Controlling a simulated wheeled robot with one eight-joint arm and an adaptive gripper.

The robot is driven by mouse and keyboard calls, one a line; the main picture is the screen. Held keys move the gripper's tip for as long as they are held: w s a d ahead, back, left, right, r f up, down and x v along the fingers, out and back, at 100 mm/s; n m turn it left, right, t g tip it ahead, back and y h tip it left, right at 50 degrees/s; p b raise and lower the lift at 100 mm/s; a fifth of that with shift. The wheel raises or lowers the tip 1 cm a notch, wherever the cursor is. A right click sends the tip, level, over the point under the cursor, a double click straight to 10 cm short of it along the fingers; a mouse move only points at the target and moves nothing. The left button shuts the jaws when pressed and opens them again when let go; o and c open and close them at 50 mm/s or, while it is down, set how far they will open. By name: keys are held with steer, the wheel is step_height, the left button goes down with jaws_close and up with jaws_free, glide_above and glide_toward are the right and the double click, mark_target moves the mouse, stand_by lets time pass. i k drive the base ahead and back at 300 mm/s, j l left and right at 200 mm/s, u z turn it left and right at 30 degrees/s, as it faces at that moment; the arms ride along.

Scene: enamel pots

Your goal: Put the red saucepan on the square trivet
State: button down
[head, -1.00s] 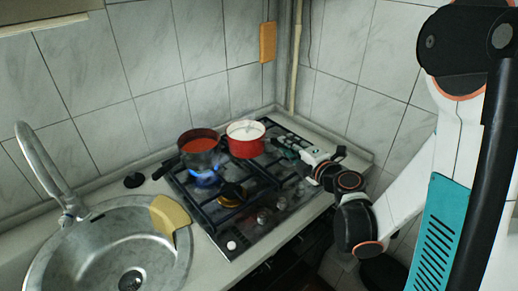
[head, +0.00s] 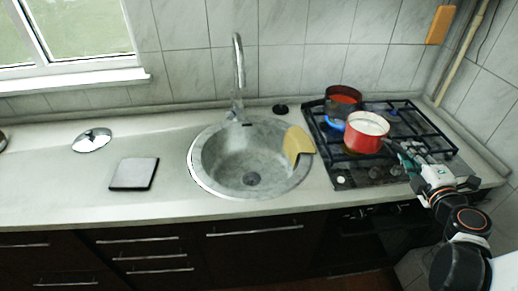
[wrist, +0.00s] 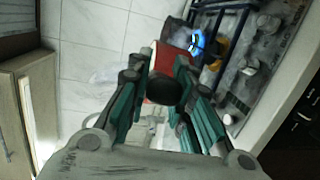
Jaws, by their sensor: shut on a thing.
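The red saucepan (head: 362,141), with white contents, is over the front part of the gas stove in the head view. It looks level; I cannot tell surely how far it is above the grates. My gripper (head: 402,153) is at its right side, shut on its handle. In the wrist view the saucepan's red wall (wrist: 159,62) shows beyond the dark handle end (wrist: 163,90), between the fingers. The square trivet (head: 134,174), pale grey with a dark edge, lies bare on the counter left of the sink.
A dark red pot (head: 341,104) with red contents stands behind the saucepan, beside a blue flame (head: 334,125). A sink (head: 212,150) with a tall faucet (head: 238,75) and a yellow board (head: 296,143) on its rim lies between stove and trivet. A shiny lid (head: 92,140) is behind the trivet.

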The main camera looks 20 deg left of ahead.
mark_target(154, 171)
steer(key=u, duration=1.35)
steer(key=j+u, duration=0.1)
steer(key=u, duration=0.3)
steer(key=i+j+u, duration=0.1)
steer(key=u, duration=0.25)
steer(key=i+u, duration=0.15)
steer(key=u, duration=0.25)
steer(key=i+j, duration=0.25)
steer(key=i, duration=0.25)
steer(key=i+j, duration=0.25)
steer(key=i, duration=0.25)
